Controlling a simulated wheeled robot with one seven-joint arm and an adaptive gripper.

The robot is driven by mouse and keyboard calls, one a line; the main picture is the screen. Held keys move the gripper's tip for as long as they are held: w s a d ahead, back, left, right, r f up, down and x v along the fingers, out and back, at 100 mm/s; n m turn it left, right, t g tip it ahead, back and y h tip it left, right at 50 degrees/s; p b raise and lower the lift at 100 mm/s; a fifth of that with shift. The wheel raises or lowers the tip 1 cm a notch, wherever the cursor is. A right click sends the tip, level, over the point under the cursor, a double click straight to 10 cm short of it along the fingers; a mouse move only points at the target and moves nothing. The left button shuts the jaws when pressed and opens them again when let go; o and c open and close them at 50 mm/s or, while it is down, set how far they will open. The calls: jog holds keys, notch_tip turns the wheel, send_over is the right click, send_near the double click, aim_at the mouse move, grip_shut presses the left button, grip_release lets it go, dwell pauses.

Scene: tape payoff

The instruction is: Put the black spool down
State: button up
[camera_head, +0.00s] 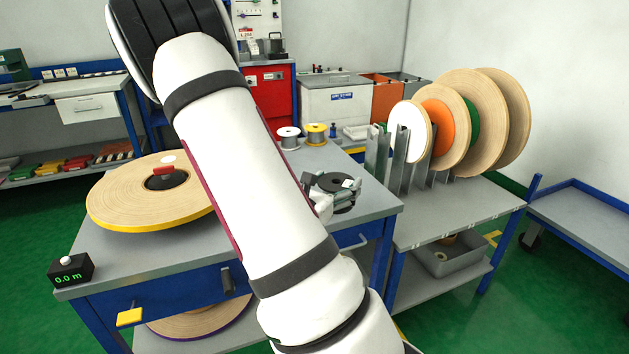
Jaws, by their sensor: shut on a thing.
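The black spool (333,182) shows as a small dark disc over the right part of the grey bench top (376,200). My gripper (340,194) is around it, shut on it, partly hidden behind my white forearm. I cannot tell whether the spool touches the bench top or is held just above it.
A large wooden reel with a yellow rim (125,200) lies at the bench's left. A white spool (288,137) and a yellow spool (316,133) stand at the back. A metal rack (403,160) with upright reels stands at right. A black meter (72,271) reads 0.0 m.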

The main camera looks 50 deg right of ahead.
jog(key=shift+w+d+f+b, duration=0.25)
jog(key=shift+w+d+b, duration=0.25)
jog(key=shift+b, duration=2.05)
jog(key=w+d, duration=0.2)
jog(key=w, duration=0.1)
jog(key=w+d+b, duration=0.1)
jog(key=w+d, duration=0.2)
jog(key=w+d+b, duration=0.1)
jog(key=w+d, duration=0.1)
jog(key=w, duration=0.2)
jog(key=shift+d+f, duration=0.4)
jog(key=shift+w+d+f+b, duration=0.15)
jog(key=shift+f+b, duration=0.4)
jog(key=shift+f, duration=0.35)
jog(key=shift+w+f+b, duration=0.1)
jog(key=shift+f+b, duration=0.45)
jog(key=shift+f, duration=0.3)
jog(key=shift+f, duration=0.15)
jog(key=o, duration=1.5)
